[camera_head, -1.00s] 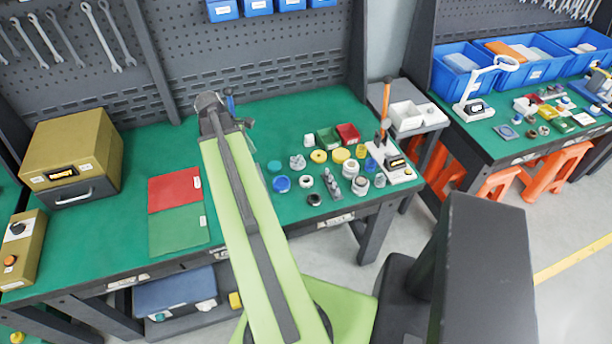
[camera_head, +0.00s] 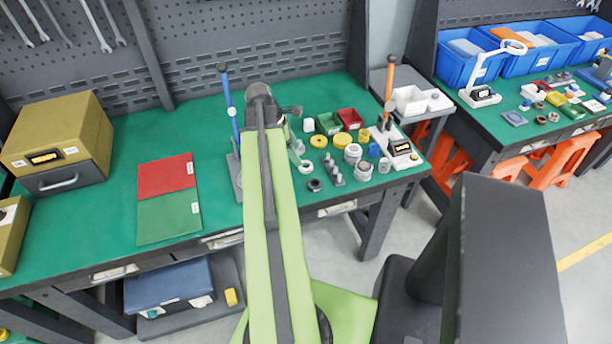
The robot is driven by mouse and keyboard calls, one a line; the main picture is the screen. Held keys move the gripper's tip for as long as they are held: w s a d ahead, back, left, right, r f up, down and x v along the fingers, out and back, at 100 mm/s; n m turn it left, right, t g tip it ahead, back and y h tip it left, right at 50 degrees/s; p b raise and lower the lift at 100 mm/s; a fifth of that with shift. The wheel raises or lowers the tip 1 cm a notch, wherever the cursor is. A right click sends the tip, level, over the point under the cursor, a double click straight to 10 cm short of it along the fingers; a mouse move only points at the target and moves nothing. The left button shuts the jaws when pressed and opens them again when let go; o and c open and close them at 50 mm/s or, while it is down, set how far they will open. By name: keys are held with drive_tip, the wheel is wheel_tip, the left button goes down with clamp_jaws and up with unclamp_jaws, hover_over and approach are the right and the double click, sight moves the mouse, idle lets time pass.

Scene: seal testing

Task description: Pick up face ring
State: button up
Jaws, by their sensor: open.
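Several small ring-shaped and stepped parts stand in a cluster on the green bench top, right of my arm. They include a black ring (camera_head: 314,185), a yellow ring (camera_head: 318,142), and a white ring part (camera_head: 353,152). I cannot tell which one is the face ring. My gripper (camera_head: 291,113) is at the far end of my green arm, at the left back edge of the cluster. It is open and looks empty. My arm hides its near side and the parts at the left of the cluster.
A blue-handled post stand (camera_head: 229,110) rises just left of my arm. An orange-handled test stand (camera_head: 388,95) is right of the cluster. Green (camera_head: 328,123) and red bins (camera_head: 349,118) stand behind it. Red and green mats (camera_head: 167,215) lie left.

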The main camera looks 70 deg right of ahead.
sight(306, 167)
drive_tip(key=shift+x, duration=0.85)
drive_tip(key=b+x, duration=0.5)
drive_tip(key=shift+w+f, duration=0.1)
drive_tip(key=shift+f, duration=0.15)
drive_tip(key=shift+r, duration=0.2)
drive_tip(key=c, duration=1.1)
drive_tip(key=shift+o, duration=0.2)
